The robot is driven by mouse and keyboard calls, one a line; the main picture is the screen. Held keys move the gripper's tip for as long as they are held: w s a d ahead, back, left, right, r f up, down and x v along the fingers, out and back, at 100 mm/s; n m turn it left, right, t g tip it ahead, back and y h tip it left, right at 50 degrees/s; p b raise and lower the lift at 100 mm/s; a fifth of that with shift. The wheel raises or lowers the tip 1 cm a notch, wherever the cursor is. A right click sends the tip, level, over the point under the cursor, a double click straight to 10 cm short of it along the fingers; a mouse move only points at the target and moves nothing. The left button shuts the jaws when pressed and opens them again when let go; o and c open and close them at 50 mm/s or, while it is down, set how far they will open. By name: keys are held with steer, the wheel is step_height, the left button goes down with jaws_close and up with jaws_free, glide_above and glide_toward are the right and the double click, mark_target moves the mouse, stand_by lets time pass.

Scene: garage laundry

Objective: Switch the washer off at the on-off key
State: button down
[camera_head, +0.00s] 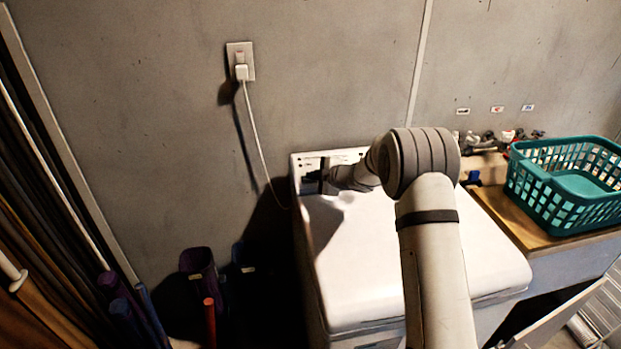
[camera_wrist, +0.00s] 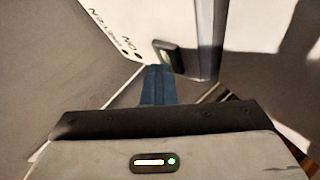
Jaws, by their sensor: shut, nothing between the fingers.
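The white washer (camera_head: 420,265) stands against the wall with its lid down. Its control panel (camera_head: 311,163) rises at the back; my arm covers much of it. My gripper (camera_head: 318,183) is at the left part of that panel. In the wrist view the shut blue fingers (camera_wrist: 157,82) reach up to the white panel (camera_wrist: 125,22). A dark raised key (camera_wrist: 170,55) sits at the panel's edge, beside printed letters that read "ON" and two dark dots. The fingertips are right by the key's lower end; I cannot tell whether they touch it. Nothing is held.
A wall outlet (camera_head: 240,62) with a plug and white cord (camera_head: 257,135) is left of the washer. A teal basket (camera_head: 565,190) stands on a wooden counter (camera_head: 515,222) at right, with taps (camera_head: 490,139) behind. Long tools and bins (camera_head: 198,265) crowd the left.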

steer(key=shift+s+d+r+p, duration=0.1)
steer(key=shift+s+r+p, duration=0.2)
steer(key=shift+r, duration=0.3)
steer(key=shift+s+r+p, duration=0.1)
steer(key=shift+r+p, duration=0.3)
steer(key=shift+r, duration=0.25)
steer(key=r, duration=0.1)
steer(key=s+r+p, duration=0.1)
steer(key=r+p, duration=0.1)
steer(key=shift+s+d+r, duration=0.2)
steer(key=shift+s+d, duration=0.05)
steer(key=shift+s, duration=0.05)
